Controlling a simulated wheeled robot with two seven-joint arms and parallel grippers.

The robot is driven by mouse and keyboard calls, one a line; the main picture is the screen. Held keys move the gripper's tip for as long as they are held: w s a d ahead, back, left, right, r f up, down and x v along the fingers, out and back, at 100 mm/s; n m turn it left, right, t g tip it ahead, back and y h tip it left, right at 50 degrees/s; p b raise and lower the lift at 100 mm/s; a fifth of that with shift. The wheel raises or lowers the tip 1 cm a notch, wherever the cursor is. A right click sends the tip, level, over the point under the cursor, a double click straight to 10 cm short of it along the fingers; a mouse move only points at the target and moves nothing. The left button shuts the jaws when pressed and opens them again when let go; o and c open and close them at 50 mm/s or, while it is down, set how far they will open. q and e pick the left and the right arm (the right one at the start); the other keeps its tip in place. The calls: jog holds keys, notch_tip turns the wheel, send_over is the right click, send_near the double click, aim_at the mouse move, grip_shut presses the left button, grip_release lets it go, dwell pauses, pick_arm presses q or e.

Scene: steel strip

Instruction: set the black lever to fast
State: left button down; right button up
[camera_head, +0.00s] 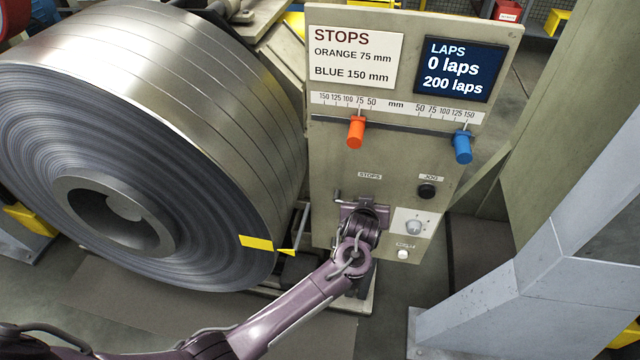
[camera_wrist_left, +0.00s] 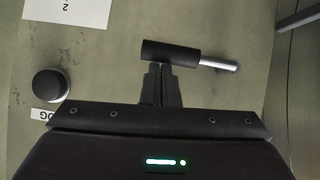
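The black lever (camera_wrist_left: 168,51) shows in the left wrist view as a short black cylinder with a silver rod running off to the right. It lies crosswise just beyond the fingertips of my left gripper (camera_wrist_left: 161,68). The fingers are close together, with only a thin line between them. The tips look to be at or against the black part; I cannot tell whether they touch. In the head view my left gripper (camera_head: 362,207) is at the lower panel and hides most of the lever. No fast mark is readable. My right gripper is not in view.
The screen (camera_head: 459,69) reads 0 laps, 200 laps. A large steel coil (camera_head: 215,75) stands left; a grey post (camera_head: 560,270) stands right.

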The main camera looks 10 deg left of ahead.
pick_arm(q)
jog(key=shift+s+f, duration=0.1)
jog(key=shift+f, duration=0.1)
jog(key=v, duration=0.7)
jog(key=shift+s+r, duration=0.2)
jog(key=shift+r, duration=0.2)
jog(key=s+a+f+m+g, duration=0.15)
jog(key=s+a+f, duration=0.3)
jog(key=f, duration=0.55)
jog(key=s+a+f+m+g+y, duration=0.15)
jog(key=s+a+f, duration=0.3)
jog(key=f, duration=0.55)
jog(key=s+a+f+g+h, duration=0.1)
jog(key=s+a+f+g, duration=0.15)
jog(key=s+f, duration=0.6)
jog(key=s+a+f+g, duration=0.1)
jog(key=s+a+f, duration=0.2)
jog(key=s, duration=0.6)
jog(key=s+a+f+g, duration=0.2)
jog(key=s+a+f, duration=0.1)
jog(key=s+f, duration=0.5)
jog(key=s+a+f+g, duration=0.2)
jog(key=s+f, duration=0.4)
jog(key=s, duration=0.6)
jog(key=shift+a+f, duration=0.15)
jog(key=shift+a, duration=0.6)
